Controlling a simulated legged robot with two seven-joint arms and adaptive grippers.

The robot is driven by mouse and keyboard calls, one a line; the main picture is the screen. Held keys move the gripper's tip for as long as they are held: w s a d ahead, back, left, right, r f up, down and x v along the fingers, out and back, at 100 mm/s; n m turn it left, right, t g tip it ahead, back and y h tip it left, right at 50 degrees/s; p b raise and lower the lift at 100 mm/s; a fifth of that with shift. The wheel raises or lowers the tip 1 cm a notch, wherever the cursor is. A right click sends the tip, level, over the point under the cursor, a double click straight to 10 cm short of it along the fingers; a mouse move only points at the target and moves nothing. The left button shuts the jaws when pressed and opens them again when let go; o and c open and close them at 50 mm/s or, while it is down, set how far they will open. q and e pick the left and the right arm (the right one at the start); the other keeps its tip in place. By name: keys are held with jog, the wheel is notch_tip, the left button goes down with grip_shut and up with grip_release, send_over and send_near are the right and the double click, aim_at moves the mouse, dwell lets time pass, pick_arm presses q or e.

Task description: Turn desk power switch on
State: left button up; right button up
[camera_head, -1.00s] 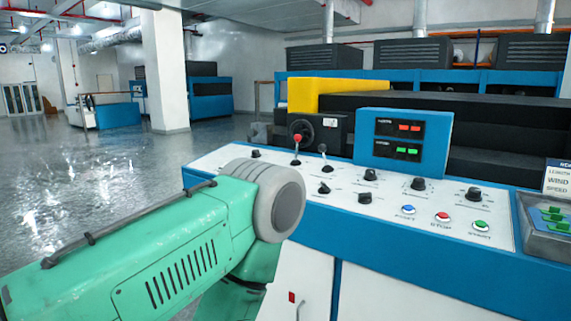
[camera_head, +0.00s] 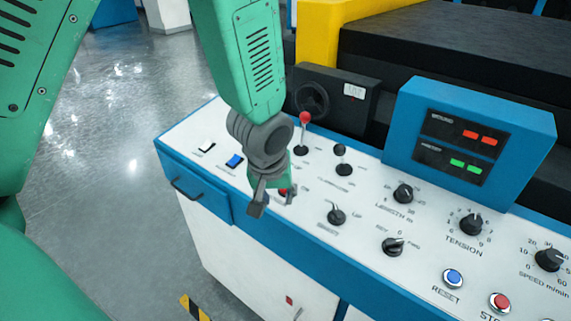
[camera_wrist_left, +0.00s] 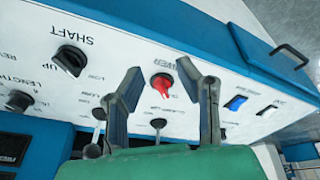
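The power switch is a red rotary knob (camera_wrist_left: 162,84) on the white desk panel, with a label ending in "WER" beside it in the left wrist view. In the head view only a bit of red (camera_head: 283,191) shows behind my gripper. My left gripper (camera_head: 272,201) points down at the panel over this knob. In the left wrist view its two dark fingers (camera_wrist_left: 160,70) are spread apart, one on each side of the knob, with nothing held. I cannot tell whether a finger touches the knob. My right gripper is not in view.
A red-topped lever (camera_head: 304,132) and a black-topped lever (camera_head: 341,158) stand close behind the gripper. A blue rocker switch (camera_head: 235,161) is to its left, and a black shaft knob (camera_head: 337,215) to its right. A blue display box (camera_head: 470,135) rises at the back.

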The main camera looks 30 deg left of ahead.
pick_arm(q)
notch_tip(320, 180, up, 8)
jog(key=w+n, duration=0.2)
jog(key=w, duration=0.1)
jog(key=shift+t+y, duration=0.4)
jog(key=x, duration=1.2)
jog(key=shift+w+a+f+b, duration=0.2)
jog(key=shift+a+b, duration=0.1)
jog(key=shift+a, duration=0.1)
jog(key=shift+w+a+f, duration=0.1)
jog(key=shift+a+f, duration=0.1)
jog(key=shift+a, duration=0.2)
jog(key=c, duration=0.6)
jog(key=shift+d, duration=0.15)
grip_shut()
